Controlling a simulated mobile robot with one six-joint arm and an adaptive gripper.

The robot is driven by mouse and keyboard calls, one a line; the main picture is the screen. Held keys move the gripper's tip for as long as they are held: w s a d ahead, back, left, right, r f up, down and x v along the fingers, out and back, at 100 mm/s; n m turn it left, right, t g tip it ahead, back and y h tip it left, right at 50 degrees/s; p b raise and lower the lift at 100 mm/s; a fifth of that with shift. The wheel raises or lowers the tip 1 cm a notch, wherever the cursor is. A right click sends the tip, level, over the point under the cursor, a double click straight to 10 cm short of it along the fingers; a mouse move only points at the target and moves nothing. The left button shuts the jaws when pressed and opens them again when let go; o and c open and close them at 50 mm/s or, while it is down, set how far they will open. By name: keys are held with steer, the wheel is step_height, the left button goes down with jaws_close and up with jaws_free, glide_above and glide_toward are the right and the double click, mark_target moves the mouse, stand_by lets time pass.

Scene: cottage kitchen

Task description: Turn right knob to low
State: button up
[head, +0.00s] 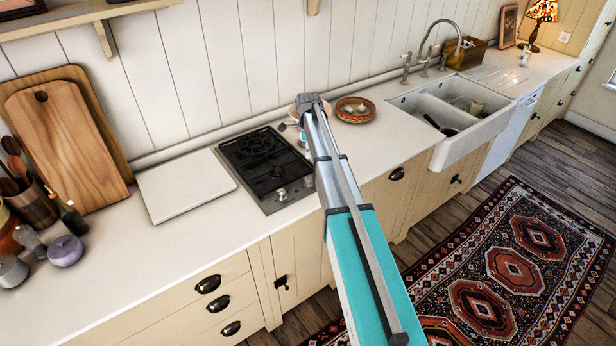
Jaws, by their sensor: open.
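The cooktop (268,165) is a dark two-burner gas hob set into the white counter. Its left knob (282,195) is a small silver dial on the front part of the hob. The right knob (308,181) is a similar dial at the right front corner, close beside my arm's outline. The knobs' settings are too small to read. My teal and grey arm reaches up from the bottom, passing just right of the hob.
A white board (184,184) lies left of the hob. Wooden cutting boards (70,145) lean on the wall. A patterned bowl (356,110) with pale contents stands right of my arm, before the sink (470,145). The counter (150,255) in front is clear.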

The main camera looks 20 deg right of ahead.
mark_target(308, 179)
steer(key=shift+f, duration=0.25)
step_height(308, 179, down, 13)
steer(key=b, duration=1.3)
steer(key=shift+f+b, duration=0.2)
steer(key=shift+b, duration=0.2)
stand_by(0.3)
jaws_close()
